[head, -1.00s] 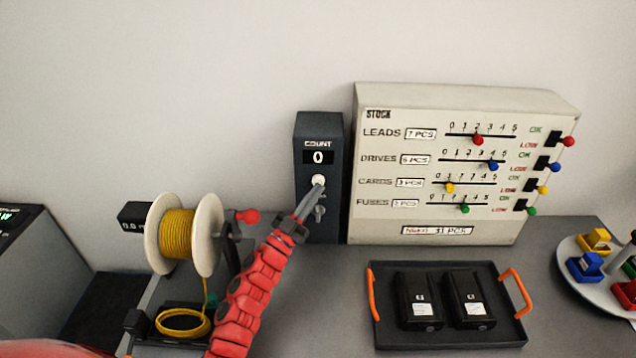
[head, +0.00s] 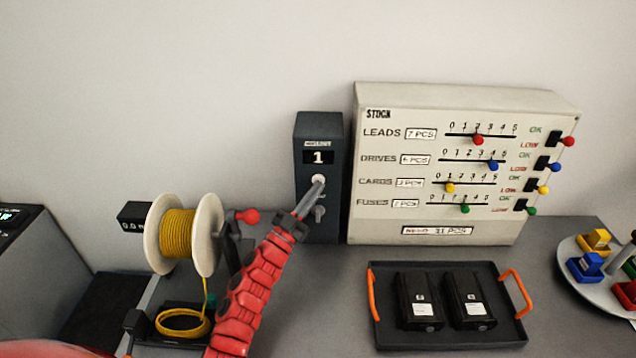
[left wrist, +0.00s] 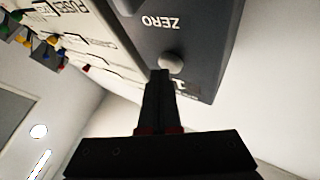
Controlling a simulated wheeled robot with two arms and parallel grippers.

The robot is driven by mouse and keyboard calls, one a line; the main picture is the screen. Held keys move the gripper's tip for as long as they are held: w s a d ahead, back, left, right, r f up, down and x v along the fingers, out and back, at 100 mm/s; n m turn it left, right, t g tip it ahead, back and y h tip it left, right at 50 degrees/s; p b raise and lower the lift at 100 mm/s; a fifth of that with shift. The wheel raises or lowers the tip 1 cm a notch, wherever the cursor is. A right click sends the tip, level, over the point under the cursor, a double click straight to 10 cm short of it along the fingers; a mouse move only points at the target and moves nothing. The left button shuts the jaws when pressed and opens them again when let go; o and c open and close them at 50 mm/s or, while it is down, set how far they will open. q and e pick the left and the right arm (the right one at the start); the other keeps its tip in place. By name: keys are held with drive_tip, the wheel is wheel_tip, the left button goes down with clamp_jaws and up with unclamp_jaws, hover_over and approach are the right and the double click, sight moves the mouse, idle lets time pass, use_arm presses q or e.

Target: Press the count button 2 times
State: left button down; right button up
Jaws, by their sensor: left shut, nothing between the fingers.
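The dark count box (head: 305,215) stands against the wall, and its display (head: 319,157) reads 1. The round white count button (head: 318,179) is below the display. My left gripper (head: 321,183) is shut and empty, with its tips at the button; I cannot tell if they still touch it. A grey knob (head: 319,212) sits lower on the box. In the left wrist view the shut fingers (left wrist: 160,76) reach to a pale round button (left wrist: 171,62) on the box, near the word ZERO. My right gripper is not in view.
The stock panel (head: 440,217) with coloured sliders stands close to the right of the box. A yellow wire spool (head: 178,240) stands left of my arm. A black tray (head: 450,343) with two black packs lies in front of the panel.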

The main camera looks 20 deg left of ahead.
use_arm(q)
drive_tip(key=shift+w, duration=0.15)
idle(0.4)
drive_tip(key=shift+s+d, duration=0.15)
drive_tip(key=shift+s, duration=0.75)
drive_tip(key=s, duration=0.2)
drive_tip(key=s+d+p, duration=0.1)
drive_tip(key=s, duration=0.1)
drive_tip(key=shift+s+d, duration=0.2)
drive_tip(key=shift+s, duration=0.2)
idle(2.2)
